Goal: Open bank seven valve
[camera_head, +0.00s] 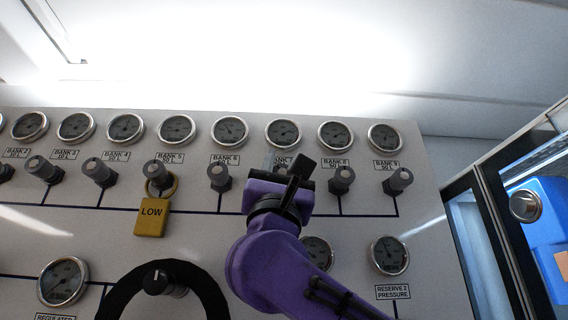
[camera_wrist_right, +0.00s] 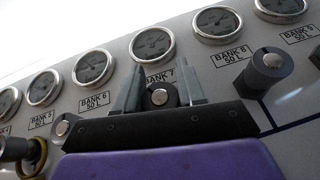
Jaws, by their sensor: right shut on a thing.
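The bank seven valve knob (camera_wrist_right: 158,97) is dark with a pale round cap. It sits between the two grey fingers of my right gripper (camera_wrist_right: 159,92) in the right wrist view, under the BANK 7 label (camera_wrist_right: 160,76) and its gauge (camera_wrist_right: 152,44). My right gripper (camera_head: 281,164) is shut on this knob. In the head view my purple right arm comes up from below and hides the knob and most of its label; the bank seven gauge (camera_head: 283,134) shows above. My left gripper is not in view.
The bank 6 knob (camera_head: 219,176) and bank 8 knob (camera_head: 342,178) stand close on either side. A yellow LOW tag (camera_head: 151,217) hangs from the bank 5 knob (camera_head: 157,175). A black handwheel (camera_head: 118,300) is below. A blue object (camera_head: 543,225) is at the right.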

